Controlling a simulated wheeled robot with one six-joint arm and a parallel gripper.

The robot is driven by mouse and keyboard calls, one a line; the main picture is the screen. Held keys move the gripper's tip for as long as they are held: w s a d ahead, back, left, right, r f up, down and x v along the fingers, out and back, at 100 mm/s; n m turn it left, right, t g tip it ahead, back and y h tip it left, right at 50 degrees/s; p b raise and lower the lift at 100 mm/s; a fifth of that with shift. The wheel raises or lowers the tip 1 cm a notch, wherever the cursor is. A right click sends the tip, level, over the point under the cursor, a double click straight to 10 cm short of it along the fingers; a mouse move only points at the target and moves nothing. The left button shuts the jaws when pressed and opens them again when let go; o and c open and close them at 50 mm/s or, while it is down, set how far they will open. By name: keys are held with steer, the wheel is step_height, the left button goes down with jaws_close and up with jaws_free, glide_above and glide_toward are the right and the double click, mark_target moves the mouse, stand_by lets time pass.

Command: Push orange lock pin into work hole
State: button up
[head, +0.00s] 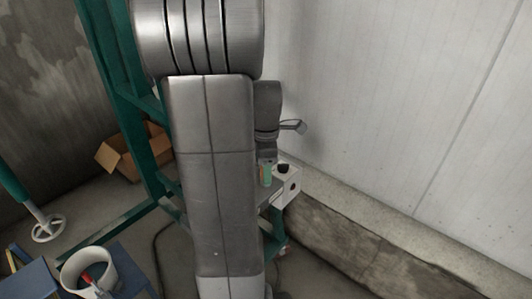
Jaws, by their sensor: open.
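My gripper (266,174) is mostly hidden behind my large grey arm. Only its right side shows, with a small green part low down beside a white block. The white block (289,187) has a dark round hole in its side and a black round part (283,168) on top. The gripper is just left of this block; I cannot tell whether they touch. I cannot make out the orange lock pin, and nothing can be seen held in the jaws.
A green steel frame (118,62) stands left of my arm. An open cardboard box (126,157) lies behind it. A pale wall (420,90) and concrete ledge (400,222) close off the right. A white bucket (78,278) with tools stands at the lower left, near a white handwheel (48,229).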

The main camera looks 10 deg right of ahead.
step_height(320, 180, up, 13)
steer(key=shift+r, duration=0.15)
stand_by(0.4)
step_height(320, 180, down, 14)
steer(key=shift+r, duration=0.15)
steer(key=shift+r+p, duration=0.3)
steer(key=shift+r, duration=0.1)
stand_by(0.4)
